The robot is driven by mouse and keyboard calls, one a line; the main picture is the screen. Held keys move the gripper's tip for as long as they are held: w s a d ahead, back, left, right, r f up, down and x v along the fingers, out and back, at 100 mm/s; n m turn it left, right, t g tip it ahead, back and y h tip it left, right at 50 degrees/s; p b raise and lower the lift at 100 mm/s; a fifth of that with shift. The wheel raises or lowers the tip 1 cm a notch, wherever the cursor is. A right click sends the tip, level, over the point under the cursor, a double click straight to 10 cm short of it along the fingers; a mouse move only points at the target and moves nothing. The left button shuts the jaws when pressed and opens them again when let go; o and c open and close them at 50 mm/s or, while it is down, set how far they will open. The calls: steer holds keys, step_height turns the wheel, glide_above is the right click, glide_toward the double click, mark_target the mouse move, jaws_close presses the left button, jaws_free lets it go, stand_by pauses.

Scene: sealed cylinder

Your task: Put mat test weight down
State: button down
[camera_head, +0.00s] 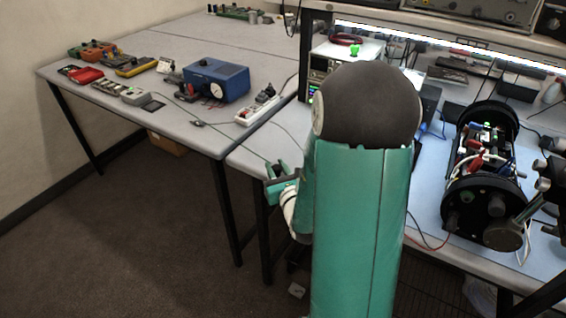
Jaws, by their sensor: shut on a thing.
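My gripper (279,174) is small in the picture, left of my large teal arm and beside the front edge of the near workbench. It is shut on a small dark thing between its teal fingers, taken to be the mat test weight. Its shape and markings are too small to make out, and the fingers partly cover it. No mat can be made out with certainty. The pale blue surface of the right bench (425,213) shows to the right of my arm, which hides part of this bench.
A blue box (218,80), a white power strip (258,108), a red case (82,74) and several small devices lie on the left table (150,52). Cables cross the table edges.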

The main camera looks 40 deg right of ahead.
steer(key=shift+a+f, duration=0.35)
steer(key=shift+f, duration=0.25)
steer(key=shift+w+a+f, duration=0.15)
steer(key=shift+w, duration=0.1)
steer(key=shift+w+a+f+y, duration=0.1)
steer(key=shift+a+f+y, duration=0.25)
steer(key=shift+a, duration=0.25)
steer(key=w+a+f+n+y, duration=0.1)
steer(key=w+a+f+y, duration=0.1)
steer(key=a+f, duration=0.7)
steer(key=w+a+f+n+y, duration=0.2)
steer(key=w+a+f, duration=0.3)
steer(key=a+f, duration=0.4)
steer(key=shift+w+f+t, duration=0.25)
steer(key=shift+t, duration=0.05)
steer(key=shift+w+r, duration=0.1)
steer(key=shift+r, duration=0.1)
